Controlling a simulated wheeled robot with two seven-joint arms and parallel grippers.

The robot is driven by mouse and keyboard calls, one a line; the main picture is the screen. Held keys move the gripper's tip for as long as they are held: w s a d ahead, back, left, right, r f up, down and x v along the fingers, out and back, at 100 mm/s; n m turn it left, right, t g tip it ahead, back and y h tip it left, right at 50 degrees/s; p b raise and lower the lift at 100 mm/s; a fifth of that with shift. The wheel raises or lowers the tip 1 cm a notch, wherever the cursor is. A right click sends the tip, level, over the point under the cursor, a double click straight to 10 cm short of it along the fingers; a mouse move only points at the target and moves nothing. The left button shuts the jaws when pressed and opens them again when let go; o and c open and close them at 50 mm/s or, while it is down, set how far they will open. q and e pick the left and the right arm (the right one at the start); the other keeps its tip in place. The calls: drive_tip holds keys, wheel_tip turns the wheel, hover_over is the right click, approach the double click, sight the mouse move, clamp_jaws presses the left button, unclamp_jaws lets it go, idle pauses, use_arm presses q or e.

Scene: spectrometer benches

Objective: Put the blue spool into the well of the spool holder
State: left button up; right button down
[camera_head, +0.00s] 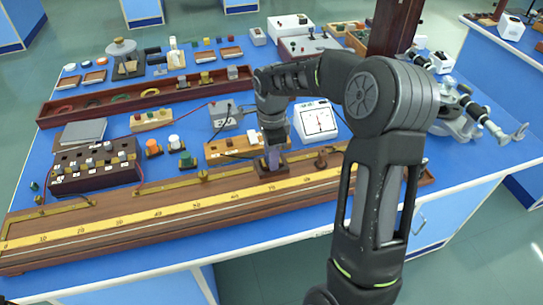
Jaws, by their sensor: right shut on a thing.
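My right gripper (272,147) points down over the long wooden bench with the brass scale. It is shut on the blue spool (273,159), which looks blue-purple and upright. The spool's lower end is at a small dark wooden block (262,172) on the bench, which looks like the spool holder. I cannot tell whether the spool's end is inside the well or just above it, since the gripper and spool cover the opening. My left gripper is not in view.
A white dial meter (318,121) stands right behind the gripper, and a wooden board (222,150) lies close on its left. A dark brown post (393,25) rises behind my arm. A dark socket box (95,170) stands at left. The scale's left part is mostly clear.

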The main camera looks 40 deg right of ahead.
drive_tip(key=shift+s+a+f, duration=0.1)
drive_tip(key=shift+s+f, duration=0.05)
drive_tip(key=shift+f, duration=0.2)
drive_tip(key=c, duration=0.9)
unclamp_jaws()
drive_tip(key=shift+f, duration=0.15)
drive_tip(key=r, duration=0.8)
drive_tip(key=shift+w+r+b, duration=0.3)
drive_tip(key=shift+r+b, duration=0.05)
drive_tip(key=shift+r, duration=0.05)
